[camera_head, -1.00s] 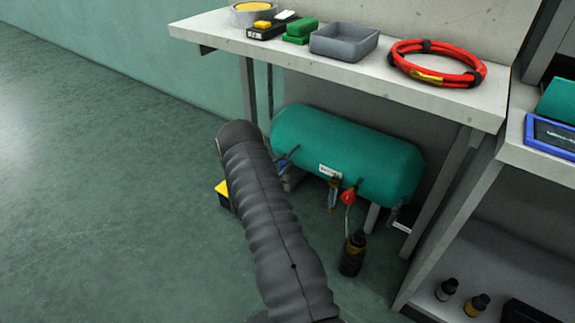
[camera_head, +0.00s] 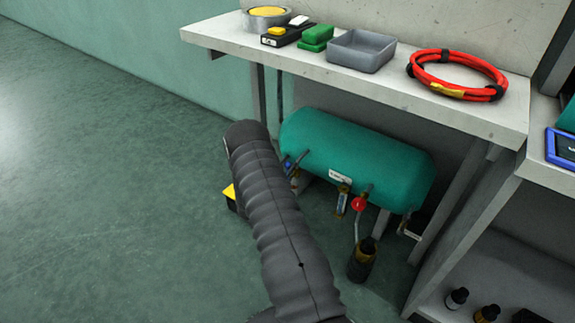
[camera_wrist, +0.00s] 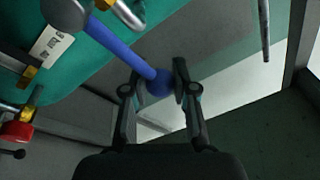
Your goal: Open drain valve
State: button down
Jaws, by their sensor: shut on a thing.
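A teal tank (camera_head: 355,160) lies on its side on legs under the bench. It also shows in the wrist view (camera_wrist: 110,62). A blue lever (camera_wrist: 120,45) with a round blue knob (camera_wrist: 161,84) sticks out from it. My gripper (camera_wrist: 158,82) has its two fingers on either side of this knob and is shut on it. In the head view, a bit of blue (camera_head: 288,163) shows at the tank's left end beside my dark arm, which hides the gripper. A red knob (camera_head: 358,203) sits on a fitting under the tank, also in the wrist view (camera_wrist: 17,131). Label text is unclear.
The bench top (camera_head: 225,48) overhangs the tank and holds a grey tray (camera_head: 361,52) and a red hose coil (camera_head: 457,75). A dark bottle (camera_head: 361,262) stands below the red knob. A yellow-and-black object (camera_head: 230,196) is left of my arm. Open floor lies left.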

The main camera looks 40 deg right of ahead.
jog(key=c, duration=0.9)
grip_release()
jog(key=shift+w+a, duration=0.1)
jog(key=shift+w, duration=0.1)
jog(key=shift+s, duration=0.1)
jog(key=shift+f, duration=0.1)
jog(key=v, duration=1.2)
